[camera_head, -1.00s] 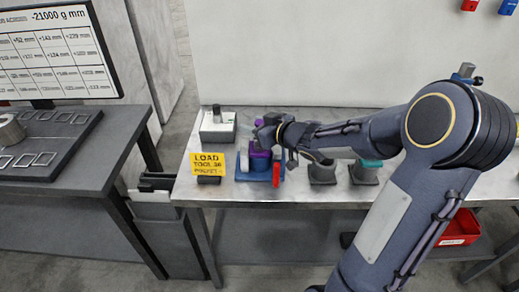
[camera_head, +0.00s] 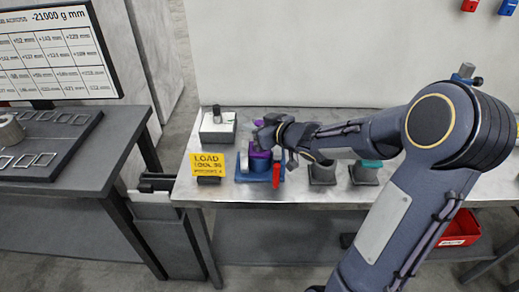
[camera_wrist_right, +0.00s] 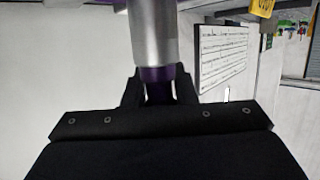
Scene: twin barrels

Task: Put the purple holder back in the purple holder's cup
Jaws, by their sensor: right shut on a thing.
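My right gripper (camera_head: 264,134) is over the blue fixture on the bench, with its fingers mostly hidden by the wrist. In the right wrist view it is shut on the purple holder (camera_wrist_right: 157,74), seen as a purple band below a silver cylinder (camera_wrist_right: 153,35). In the head view a bit of purple shows just above the gripper, and a purple part (camera_head: 260,158) sits below it in the blue fixture (camera_head: 245,178). I cannot tell whether these two touch. A grey cup (camera_head: 322,174) stands right of the fixture. My left gripper is not in view.
A grey cup with a teal piece (camera_head: 371,163) stands farther right. A red handle (camera_head: 276,175) is at the fixture's front right. A yellow sign (camera_head: 207,164) and a white-topped box (camera_head: 217,127) stand to the left. A wall rises behind the bench.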

